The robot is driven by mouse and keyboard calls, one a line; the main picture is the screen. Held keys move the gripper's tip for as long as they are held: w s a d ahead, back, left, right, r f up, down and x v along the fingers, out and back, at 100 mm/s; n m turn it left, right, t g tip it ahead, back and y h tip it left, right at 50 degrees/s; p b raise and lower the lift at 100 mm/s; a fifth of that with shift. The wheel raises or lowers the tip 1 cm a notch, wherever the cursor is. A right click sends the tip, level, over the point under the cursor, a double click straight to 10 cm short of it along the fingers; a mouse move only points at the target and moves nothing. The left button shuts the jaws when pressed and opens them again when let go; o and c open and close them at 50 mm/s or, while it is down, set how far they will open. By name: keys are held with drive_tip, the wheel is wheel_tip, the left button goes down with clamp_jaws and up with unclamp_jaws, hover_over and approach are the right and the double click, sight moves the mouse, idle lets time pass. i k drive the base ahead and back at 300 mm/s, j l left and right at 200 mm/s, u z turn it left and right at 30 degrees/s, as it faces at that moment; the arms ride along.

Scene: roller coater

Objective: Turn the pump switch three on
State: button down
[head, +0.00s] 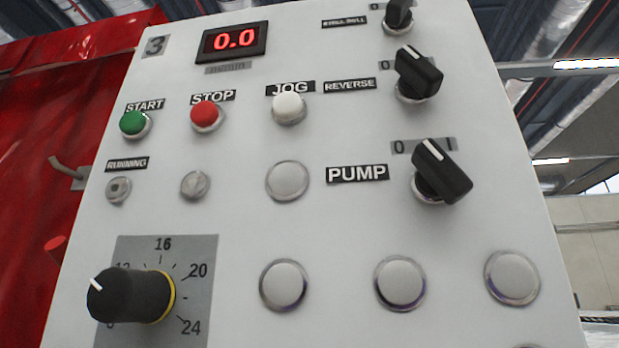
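The control panel (340,232) is white, tilted in the head view, and has a "3" plate (156,46) at its upper left. The pump switch (442,172) is a black rotary knob on the right side, beside the black "PUMP" label (357,174). A grey plate above it carries 0 at the left and I at the right. The knob's white line points up and left, toward the 0 side. My gripper is not in view.
A reverse switch (418,74) and another black knob (398,16) sit above the pump switch. Start (133,123), stop (206,114) and jog (289,107) buttons lie left. A dial (130,295) protrudes at lower left. The display (233,41) reads 0.0.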

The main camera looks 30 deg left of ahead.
sight(438, 176)
drive_tip(key=u, duration=0.7)
